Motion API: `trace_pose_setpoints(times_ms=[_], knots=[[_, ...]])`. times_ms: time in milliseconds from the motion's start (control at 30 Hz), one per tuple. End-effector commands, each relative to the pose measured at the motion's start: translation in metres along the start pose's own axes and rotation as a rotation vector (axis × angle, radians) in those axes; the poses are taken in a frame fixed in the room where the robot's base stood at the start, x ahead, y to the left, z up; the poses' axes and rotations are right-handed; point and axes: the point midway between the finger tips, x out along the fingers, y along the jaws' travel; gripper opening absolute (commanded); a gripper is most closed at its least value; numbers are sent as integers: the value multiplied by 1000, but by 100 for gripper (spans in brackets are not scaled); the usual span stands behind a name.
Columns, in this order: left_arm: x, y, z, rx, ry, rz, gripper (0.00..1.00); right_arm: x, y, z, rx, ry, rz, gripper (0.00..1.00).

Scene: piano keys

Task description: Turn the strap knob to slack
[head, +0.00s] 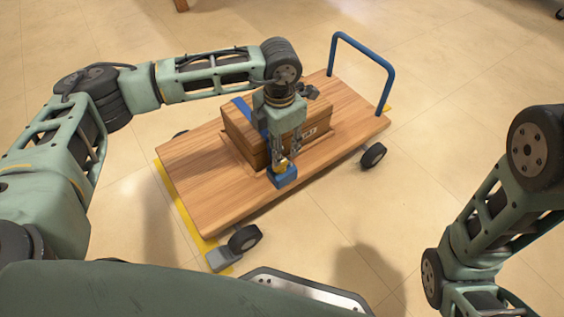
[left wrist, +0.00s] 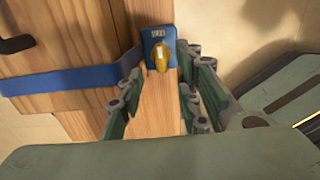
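The yellow strap knob (head: 281,164) sits on a blue block (head: 284,180) at the near edge of a wooden box (head: 247,140). In the left wrist view the knob (left wrist: 162,56) has a pale mark and stands on the blue block (left wrist: 157,36), which bears small white lettering. A blue strap (left wrist: 65,80) runs across the box. My left gripper (head: 283,152) points down over the knob. In the left wrist view its fingers (left wrist: 162,72) are open, one each side of the knob; I cannot tell whether either touches it. My right gripper is out of view.
The box rests on a wooden flatbed cart (head: 205,180) with black wheels and a blue push handle (head: 360,62) at the far end. A dark handle (left wrist: 15,44) shows on the box. The tiled floor around the cart is mostly clear.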

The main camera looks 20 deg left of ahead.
Motion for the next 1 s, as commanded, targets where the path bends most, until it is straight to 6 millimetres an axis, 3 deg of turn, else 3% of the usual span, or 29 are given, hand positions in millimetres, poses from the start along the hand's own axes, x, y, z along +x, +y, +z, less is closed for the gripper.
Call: trace_pose_setpoints(times_ms=[100, 333, 733, 1000], knots=[[27, -1, 0, 0, 1, -2, 32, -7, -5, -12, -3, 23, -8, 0], [57, -1, 0, 0, 1, -4, 32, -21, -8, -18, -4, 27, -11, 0], [62, -1, 0, 0, -1, -5, 32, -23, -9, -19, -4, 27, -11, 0], [62, -2, 0, 0, -1, -5, 8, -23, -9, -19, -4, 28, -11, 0]])
